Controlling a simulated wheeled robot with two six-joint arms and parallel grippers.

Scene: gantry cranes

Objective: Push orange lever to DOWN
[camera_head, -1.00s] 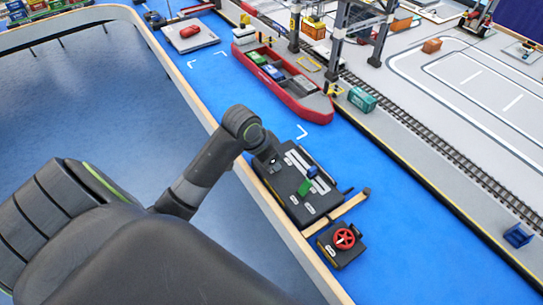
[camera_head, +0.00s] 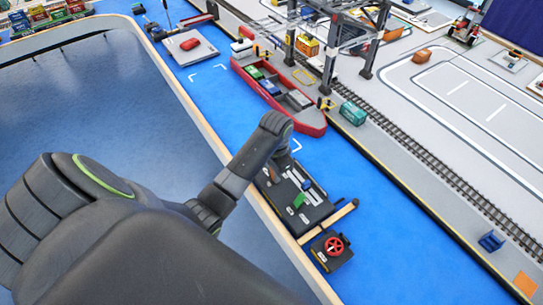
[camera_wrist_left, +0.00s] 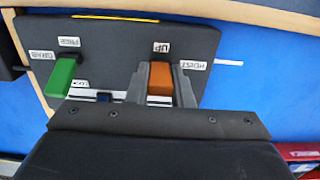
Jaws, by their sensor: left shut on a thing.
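The orange lever (camera_wrist_left: 160,84) stands on a dark control panel (camera_wrist_left: 120,38), close to the UP label and near a HOIST label in the left wrist view. My left gripper (camera_wrist_left: 161,78) is shut on it, one finger on each side. The DOWN label is not visible, and my gripper body covers the near part of the panel. In the head view the panel (camera_head: 318,211) lies on the blue surface and my left wrist hides the orange lever. My right gripper is in neither view.
A green lever (camera_wrist_left: 62,77) and a blue lever (camera_wrist_left: 104,98) stand beside the orange one. A box with a red wheel (camera_head: 334,245) sits near the panel's close end. A red ship (camera_head: 300,113) lies just beyond my wrist, and a wooden rim (camera_head: 284,241) runs along the near side.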

